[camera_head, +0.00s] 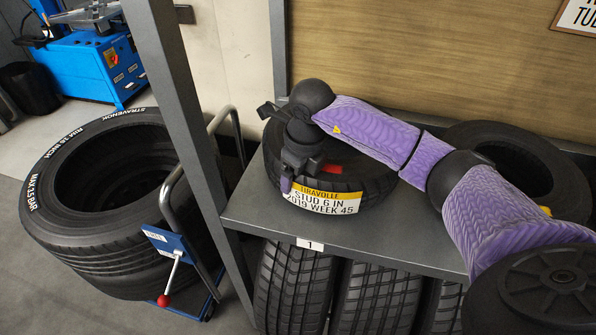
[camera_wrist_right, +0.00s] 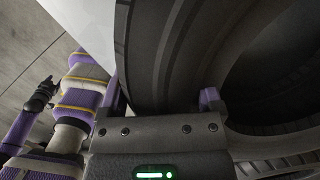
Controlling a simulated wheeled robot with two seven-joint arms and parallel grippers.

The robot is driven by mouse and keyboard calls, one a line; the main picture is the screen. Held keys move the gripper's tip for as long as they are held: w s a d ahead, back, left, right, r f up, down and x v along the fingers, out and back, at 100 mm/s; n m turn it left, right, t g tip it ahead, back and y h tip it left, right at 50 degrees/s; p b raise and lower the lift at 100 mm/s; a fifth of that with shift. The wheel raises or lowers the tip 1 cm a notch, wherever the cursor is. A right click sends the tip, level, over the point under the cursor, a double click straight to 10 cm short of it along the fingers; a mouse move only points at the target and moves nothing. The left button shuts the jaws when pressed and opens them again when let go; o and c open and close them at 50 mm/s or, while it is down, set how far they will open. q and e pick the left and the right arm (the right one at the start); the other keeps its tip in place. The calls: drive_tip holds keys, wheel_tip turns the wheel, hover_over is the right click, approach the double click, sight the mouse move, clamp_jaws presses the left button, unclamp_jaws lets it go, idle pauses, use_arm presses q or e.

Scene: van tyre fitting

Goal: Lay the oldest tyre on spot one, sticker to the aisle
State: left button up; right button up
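A black tyre (camera_head: 378,184) with a yellow and white sticker (camera_head: 322,199) lies flat on the shelf (camera_head: 390,230) above the "1" label (camera_head: 310,244). The sticker reads TIRAVOLLE, STUD 6 IN, 2019 WEEK 45, and faces the aisle. My right gripper (camera_head: 300,172) is at the tyre's near left side. In the right wrist view its fingers stand wide apart at the tyre (camera_wrist_right: 160,60); whether they touch it is unclear. A purple arm with a dark end shows small at that view's left edge, probably my left one; its fingers are too small to read.
Another tyre (camera_head: 515,160) lies on the shelf at the right, partly behind my arm. Several tyres (camera_head: 295,285) stand on the level below. A grey post (camera_head: 180,100) rises at the shelf's left end.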

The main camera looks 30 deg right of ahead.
use_arm(q)
drive_tip(key=shift+w, duration=0.2)
use_arm(e)
drive_tip(key=shift+o, duration=1)
drive_tip(key=r+p, duration=0.1)
drive_tip(key=r, duration=0.3)
drive_tip(key=s+r+p, duration=0.1)
drive_tip(key=r, duration=0.3)
drive_tip(key=r+p, duration=0.1)
drive_tip(key=r, duration=0.3)
drive_tip(key=shift+s+d+r+p, duration=0.1)
drive_tip(key=shift+s+d+p, duration=0.2)
drive_tip(key=shift+s+p, duration=0.05)
use_arm(q)
drive_tip(key=shift+t, duration=0.3)
drive_tip(key=d+r, duration=0.1)
drive_tip(key=w+d+r, duration=0.1)
drive_tip(key=r, duration=0.1)
drive_tip(key=shift+d+r, duration=0.1)
drive_tip(key=shift+r, duration=0.15)
drive_tip(key=shift+w, duration=0.15)
